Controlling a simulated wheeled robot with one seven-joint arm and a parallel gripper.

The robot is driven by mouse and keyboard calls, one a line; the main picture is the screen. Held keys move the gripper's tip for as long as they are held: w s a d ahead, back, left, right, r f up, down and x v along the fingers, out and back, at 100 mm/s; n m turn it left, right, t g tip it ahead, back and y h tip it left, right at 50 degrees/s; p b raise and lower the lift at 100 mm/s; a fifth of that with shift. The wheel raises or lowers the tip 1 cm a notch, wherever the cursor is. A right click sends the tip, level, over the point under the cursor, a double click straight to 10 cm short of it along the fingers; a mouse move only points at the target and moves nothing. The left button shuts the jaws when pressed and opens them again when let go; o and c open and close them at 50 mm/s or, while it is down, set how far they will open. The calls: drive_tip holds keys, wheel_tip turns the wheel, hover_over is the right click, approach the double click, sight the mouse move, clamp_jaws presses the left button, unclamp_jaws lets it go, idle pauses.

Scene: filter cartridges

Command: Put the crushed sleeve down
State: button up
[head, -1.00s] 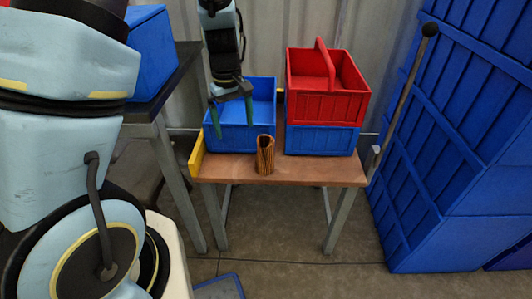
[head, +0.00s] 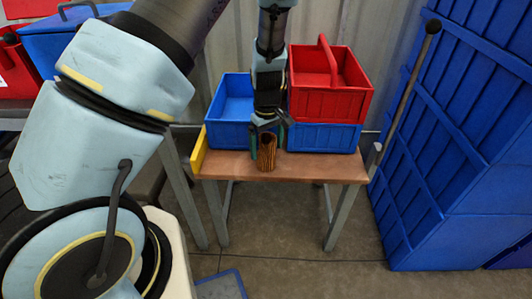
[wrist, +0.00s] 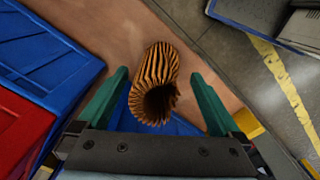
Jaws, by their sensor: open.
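The crushed sleeve (head: 267,153) is a pleated orange-brown tube with dark folds. It stands upright on the brown table (head: 322,170), near its front edge. In the wrist view the sleeve (wrist: 155,75) shows its open, uneven mouth. My gripper (head: 267,148) is open above and around the sleeve, with one green finger on each side. In the wrist view there is a gap between the sleeve and each finger of my gripper (wrist: 159,75). The sleeve's upper back is partly hidden by my gripper in the head view.
A blue bin (head: 229,125) stands behind the sleeve on the left. A red bin with a handle (head: 330,103) sits on another blue bin (head: 323,138) on the right. A yellow strip (head: 198,152) edges the table's left side. The table's front right is clear.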

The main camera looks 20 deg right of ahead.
sight(266, 154)
wheel_tip(266, 154, down, 3)
drive_tip(key=shift+a+f, duration=0.1)
drive_tip(key=shift+f, duration=0.1)
drive_tip(key=c, duration=1.4)
